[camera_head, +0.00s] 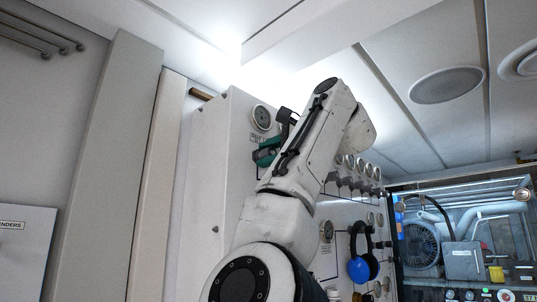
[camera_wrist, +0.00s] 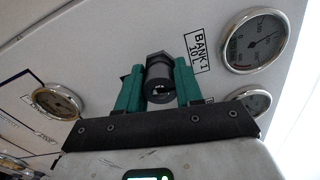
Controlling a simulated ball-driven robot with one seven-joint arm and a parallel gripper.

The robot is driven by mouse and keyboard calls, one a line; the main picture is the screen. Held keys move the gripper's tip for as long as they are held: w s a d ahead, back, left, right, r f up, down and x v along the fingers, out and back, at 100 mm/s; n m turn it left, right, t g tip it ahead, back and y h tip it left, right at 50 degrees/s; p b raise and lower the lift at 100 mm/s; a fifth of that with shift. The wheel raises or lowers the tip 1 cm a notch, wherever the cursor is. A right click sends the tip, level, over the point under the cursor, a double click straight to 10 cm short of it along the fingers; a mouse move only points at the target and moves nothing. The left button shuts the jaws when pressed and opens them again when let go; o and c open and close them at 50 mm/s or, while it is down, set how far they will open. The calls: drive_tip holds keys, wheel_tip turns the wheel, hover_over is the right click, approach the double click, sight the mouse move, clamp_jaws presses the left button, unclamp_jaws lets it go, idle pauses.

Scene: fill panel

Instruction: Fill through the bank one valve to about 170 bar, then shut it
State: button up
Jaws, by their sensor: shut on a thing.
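My gripper (camera_wrist: 160,78) has green fingers closed on both sides of a dark valve knob (camera_wrist: 159,84) on the pale panel. The label beside it reads BANK 1 10 L (camera_wrist: 198,52). A round gauge (camera_wrist: 256,41) sits right of that label; its needle shows, but I cannot read an exact pressure. In the head view my gripper (camera_head: 266,153) is at the panel (camera_head: 222,175), just below a gauge (camera_head: 262,117). The knob is hidden there by my gripper and arm.
Two more gauges flank my gripper in the wrist view, at left (camera_wrist: 57,101) and lower right (camera_wrist: 254,101). In the head view, blue ear defenders (camera_head: 359,268) hang on the panel's lower part. Compressor machinery (camera_head: 455,245) stands behind glass at right.

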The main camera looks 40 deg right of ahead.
drive_tip(key=o, duration=1)
drive_tip(key=s+b, duration=0.1)
drive_tip(key=s, duration=0.2)
drive_tip(key=s+b, duration=0.2)
drive_tip(key=s, duration=0.2)
drive_tip(key=s+b, duration=0.1)
drive_tip(key=s, duration=0.3)
drive_tip(key=shift+d, duration=0.25)
drive_tip(key=shift+w, duration=0.1)
